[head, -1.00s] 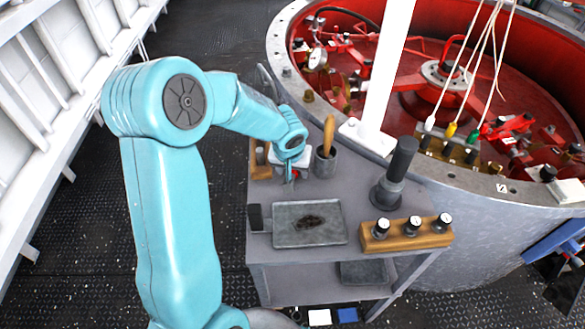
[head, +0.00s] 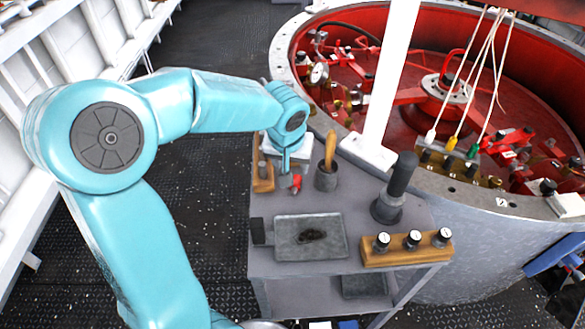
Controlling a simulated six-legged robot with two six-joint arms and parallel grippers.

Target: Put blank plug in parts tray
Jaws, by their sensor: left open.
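The parts tray (head: 283,247) is a shallow grey metal tray on the near part of the grey cart top, with a small dark patch in its middle. My left gripper (head: 285,172) is open over the back left of the cart, left of a grey cup. A small red piece (head: 297,183) shows just beside and below its fingers; I cannot tell whether they touch. I cannot pick out the blank plug for sure; it may be among the small parts by the gripper, partly hidden by it. My right gripper is not in view.
The grey cup (head: 326,179) holds a wooden handle. A wooden block (head: 262,178) stands at the back left. A dark upright tool (head: 388,208) and a wooden rack with three knobs (head: 405,253) stand right of the tray. A black block (head: 257,231) sits at its left. A white post rises behind.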

